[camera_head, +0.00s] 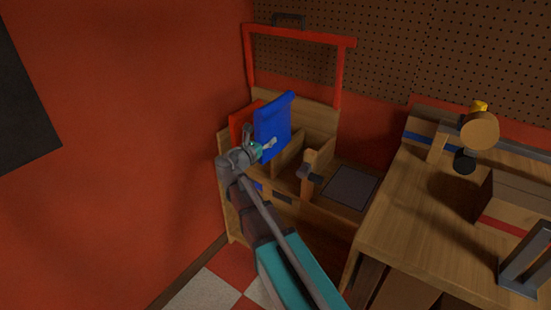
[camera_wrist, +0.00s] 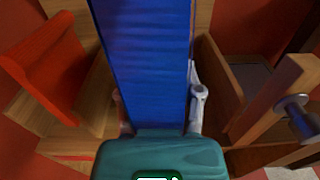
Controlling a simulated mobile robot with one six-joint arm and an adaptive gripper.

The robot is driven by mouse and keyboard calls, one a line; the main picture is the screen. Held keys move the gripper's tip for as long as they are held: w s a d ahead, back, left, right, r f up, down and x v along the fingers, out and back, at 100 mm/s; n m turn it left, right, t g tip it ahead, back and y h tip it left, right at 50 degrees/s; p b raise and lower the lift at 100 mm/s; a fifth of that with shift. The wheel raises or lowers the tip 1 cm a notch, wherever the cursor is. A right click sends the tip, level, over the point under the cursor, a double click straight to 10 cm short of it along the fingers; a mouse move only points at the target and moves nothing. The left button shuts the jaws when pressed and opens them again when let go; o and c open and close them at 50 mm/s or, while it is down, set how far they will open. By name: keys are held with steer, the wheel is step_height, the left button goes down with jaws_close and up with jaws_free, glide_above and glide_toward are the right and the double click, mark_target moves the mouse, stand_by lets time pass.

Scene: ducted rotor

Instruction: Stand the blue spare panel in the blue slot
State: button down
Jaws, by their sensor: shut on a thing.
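The blue spare panel (camera_head: 273,122) is upright at the wooden rack (camera_head: 232,205), just right of a red panel (camera_head: 238,122). My gripper (camera_head: 264,149) is shut on the blue panel's near edge. In the wrist view the panel (camera_wrist: 143,60) fills the middle, between my gripper's fingers (camera_wrist: 158,108). A small blue mark (camera_head: 259,187) shows low on the rack's front, below my gripper, and may label the blue slot. The panel's lower edge and the slot are hidden, so I cannot tell whether it is inside or above.
The red panel (camera_wrist: 50,70) stands close on the left. Wooden dividers (camera_head: 288,158) and a wooden post with a knob (camera_head: 308,168) are to the right. A red frame (camera_head: 300,36) rises behind the rack. A workbench (camera_head: 410,210) stands at the right.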

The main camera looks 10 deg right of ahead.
steer(key=shift+w, duration=0.15)
steer(key=w+d+f+b, duration=0.2)
steer(key=w+f+b, duration=0.7)
steer(key=w, duration=0.3)
steer(key=shift+w+d, duration=0.2)
steer(key=shift+w, duration=0.1)
steer(key=shift+w+f+b, duration=0.2)
steer(key=shift+f+b, duration=0.8)
steer(key=shift+w+f+b, duration=0.2)
steer(key=shift+f+b, duration=0.8)
steer(key=shift+f, duration=0.2)
steer(key=shift+c, duration=1.3)
jaws_free()
